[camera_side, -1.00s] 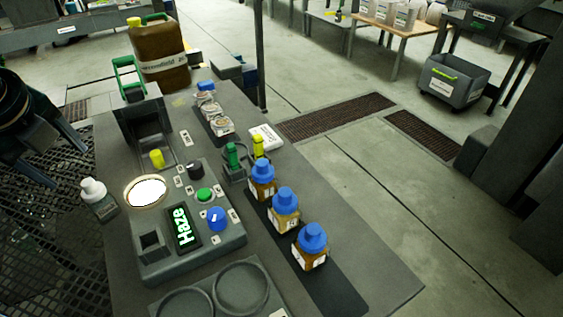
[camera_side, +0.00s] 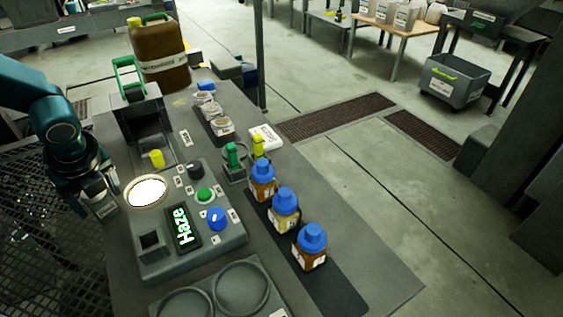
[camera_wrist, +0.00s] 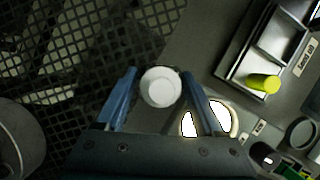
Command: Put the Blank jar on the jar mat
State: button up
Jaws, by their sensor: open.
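The white-capped jar, which I take to be the Blank jar (camera_side: 106,206), stands at the left edge of the bench beside the control panel. In the side view its cap is hidden by my gripper (camera_side: 88,192), which has come down over it from the left. In the wrist view the round white cap (camera_wrist: 160,87) lies between the two blue fingers of my gripper (camera_wrist: 159,74), with a gap on each side. The gripper is open. A dark mat (camera_side: 340,290) on the right of the bench bears three blue-capped amber jars (camera_side: 285,208); I cannot tell a mat label.
The control panel (camera_side: 220,238) with a lit round plate (camera_side: 146,192) and a "Haze" display stands between jar and mat. A second dark strip (camera_side: 211,127) holds small jars farther back. A green and yellow plug stand (camera_side: 233,158) and large brown jug (camera_side: 160,57) stand beyond.

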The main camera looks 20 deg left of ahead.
grip_shut()
